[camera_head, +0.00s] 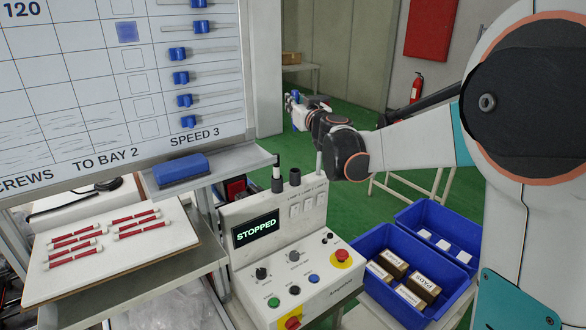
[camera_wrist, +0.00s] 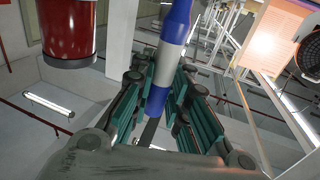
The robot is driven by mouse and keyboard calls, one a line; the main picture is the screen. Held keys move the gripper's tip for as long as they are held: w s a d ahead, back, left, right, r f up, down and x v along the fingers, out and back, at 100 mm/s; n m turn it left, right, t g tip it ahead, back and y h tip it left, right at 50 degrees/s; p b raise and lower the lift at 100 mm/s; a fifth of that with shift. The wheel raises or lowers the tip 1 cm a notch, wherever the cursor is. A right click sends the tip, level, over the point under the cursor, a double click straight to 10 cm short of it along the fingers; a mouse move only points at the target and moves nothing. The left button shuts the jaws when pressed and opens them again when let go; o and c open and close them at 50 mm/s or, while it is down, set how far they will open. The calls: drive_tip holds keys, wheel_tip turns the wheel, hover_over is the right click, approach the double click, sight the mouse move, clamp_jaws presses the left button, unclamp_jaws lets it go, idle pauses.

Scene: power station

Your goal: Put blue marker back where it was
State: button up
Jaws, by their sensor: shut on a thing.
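My gripper (camera_head: 300,108) is right of the whiteboard (camera_head: 70,100) in the head view, apart from it, and small there. In the wrist view my gripper (camera_wrist: 155,95) has its green-padded fingers shut around a blue marker (camera_wrist: 177,35). The marker is a blue cylinder with a white band and stands nearly upright in that picture. Its lower blue end lies between the fingers. Its top is cut off by the frame edge. In the head view I cannot clearly tell the marker from the gripper parts.
A blue eraser (camera_head: 180,168) lies on the whiteboard's tray (camera_head: 240,160). Blue sliders (camera_head: 181,78) line the board's right side. A console (camera_head: 290,250) reading STOPPED stands below. Blue crates (camera_head: 375,240) are at right. A dark red cylinder (camera_wrist: 68,35) is near the gripper.

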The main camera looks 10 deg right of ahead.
wheel_tip(320, 180, down, 18)
drive_tip(key=b, duration=0.3)
drive_tip(key=shift+s+r, duration=0.15)
drive_tip(key=shift+b, duration=0.3)
drive_tip(key=o, duration=0.5)
drive_tip(key=shift+o, duration=1.2)
